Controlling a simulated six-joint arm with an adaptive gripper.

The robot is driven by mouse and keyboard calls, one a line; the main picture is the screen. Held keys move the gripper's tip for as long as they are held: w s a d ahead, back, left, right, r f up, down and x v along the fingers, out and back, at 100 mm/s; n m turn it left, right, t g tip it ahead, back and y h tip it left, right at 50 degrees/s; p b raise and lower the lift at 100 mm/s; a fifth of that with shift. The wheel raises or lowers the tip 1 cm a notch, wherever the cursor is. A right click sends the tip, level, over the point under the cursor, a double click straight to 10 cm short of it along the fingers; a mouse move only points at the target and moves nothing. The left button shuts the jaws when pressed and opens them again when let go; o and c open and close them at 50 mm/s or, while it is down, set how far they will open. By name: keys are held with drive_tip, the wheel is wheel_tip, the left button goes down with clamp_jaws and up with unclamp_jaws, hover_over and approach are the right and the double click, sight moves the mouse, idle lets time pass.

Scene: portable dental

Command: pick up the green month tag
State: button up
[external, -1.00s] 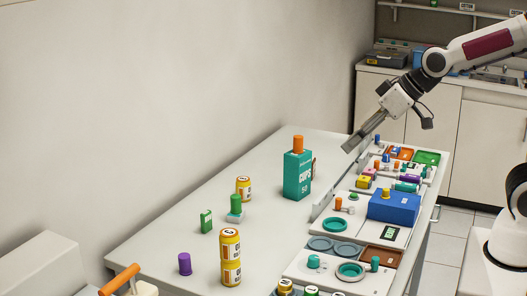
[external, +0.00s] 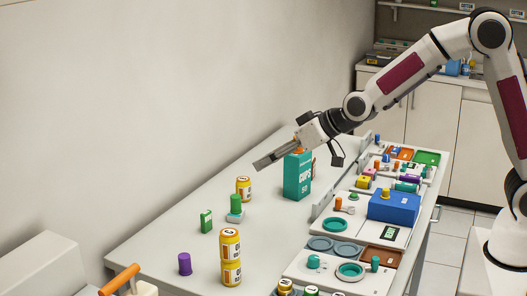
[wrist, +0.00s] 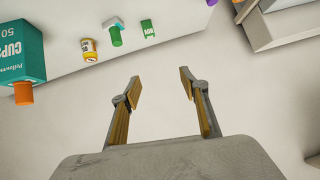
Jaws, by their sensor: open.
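The green month tag (external: 206,221) is a small upright green block with a white label, standing on the white table left of the teal box. It also shows near the top of the wrist view (wrist: 148,28), its print too small to read surely. My gripper (external: 262,164) is open and empty. It is in the air by the top of the teal box, above and beyond the tag. In the wrist view my open fingers (wrist: 161,87) point up the picture, with the tag past their tips and nothing between them.
A green cylinder on a pale block (external: 236,208) and a yellow bottle (external: 243,188) stand near the tag. The teal cups box (external: 297,175) with an orange top is close to my gripper. Stacked yellow bottles (external: 230,257) and a purple cylinder (external: 185,264) stand nearer the front.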

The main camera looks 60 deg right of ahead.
drive_tip(key=w+a+f+t+h, duration=0.1)
drive_tip(key=w+f, duration=0.7)
drive_tip(key=f, duration=0.1)
drive_tip(key=m+t+h, duration=0.1)
drive_tip(key=t+h, duration=0.1)
approach(208, 217)
drive_tip(key=x, duration=0.3)
drive_tip(key=shift+a+f, duration=0.1)
drive_tip(key=shift+f, duration=0.15)
drive_tip(key=shift+x, duration=1.2)
drive_tip(key=shift+w+f, duration=0.1)
drive_tip(key=shift+w, duration=0.1)
drive_tip(key=shift+w+d+f, duration=0.1)
drive_tip(key=shift+w+d, duration=0.1)
drive_tip(key=shift+w, duration=0.45)
drive_tip(key=shift+w+d+f, duration=0.1)
drive_tip(key=shift+w+d, duration=0.1)
drive_tip(key=shift+w, duration=0.5)
drive_tip(key=shift+x, duration=1.05)
